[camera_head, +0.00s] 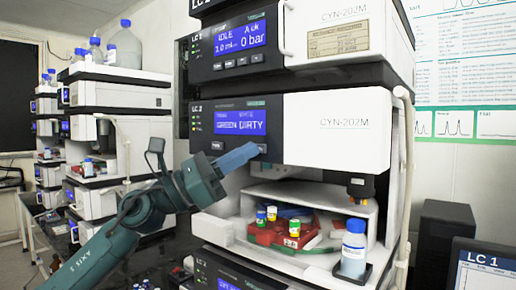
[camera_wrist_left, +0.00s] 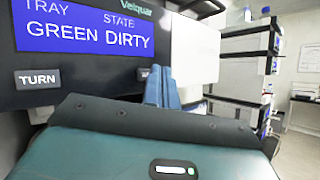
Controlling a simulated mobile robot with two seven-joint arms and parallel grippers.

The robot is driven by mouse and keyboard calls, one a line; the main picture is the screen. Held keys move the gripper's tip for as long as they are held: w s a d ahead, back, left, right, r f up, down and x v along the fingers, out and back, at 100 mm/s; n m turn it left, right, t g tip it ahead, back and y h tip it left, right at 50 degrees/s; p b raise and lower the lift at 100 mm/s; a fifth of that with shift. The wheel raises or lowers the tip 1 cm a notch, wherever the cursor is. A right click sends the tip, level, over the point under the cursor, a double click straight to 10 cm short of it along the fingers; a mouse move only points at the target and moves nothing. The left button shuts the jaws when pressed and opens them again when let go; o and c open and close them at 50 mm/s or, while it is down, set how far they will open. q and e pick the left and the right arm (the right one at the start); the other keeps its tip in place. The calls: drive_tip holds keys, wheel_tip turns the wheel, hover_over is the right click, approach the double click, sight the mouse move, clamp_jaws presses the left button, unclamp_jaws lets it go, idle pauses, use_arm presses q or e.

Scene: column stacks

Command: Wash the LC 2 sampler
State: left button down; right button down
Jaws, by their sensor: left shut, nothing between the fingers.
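The LC 2 sampler (camera_head: 336,128) is the middle white and dark module of the stack in the head view. Its blue display (camera_head: 240,122) reads GREEN under TRAY and DIRTY under STATE, clearest in the left wrist view (camera_wrist_left: 85,28). A TURN button (camera_wrist_left: 38,79) sits below the display. A second button, partly hidden by my fingers, shows at the panel's right (camera_wrist_left: 144,73); its label is not readable. My left gripper (camera_head: 254,149) is shut and empty, its blue fingertips at or very near this second button. Contact cannot be told. My right gripper is out of view.
Below the panel, an open bay holds a red tray (camera_head: 268,235) with several capped vials. A blue-capped bottle (camera_head: 354,249) stands at its right. More instrument stacks (camera_head: 118,105) stand at left, and a monitor (camera_head: 484,268) at lower right.

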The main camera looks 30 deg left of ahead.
use_arm(q)
drive_tip(key=shift+w, duration=0.4)
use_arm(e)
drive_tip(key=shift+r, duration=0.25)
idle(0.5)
use_arm(q)
drive_tip(key=shift+s+b, duration=0.65)
drive_tip(key=shift+s, duration=0.15)
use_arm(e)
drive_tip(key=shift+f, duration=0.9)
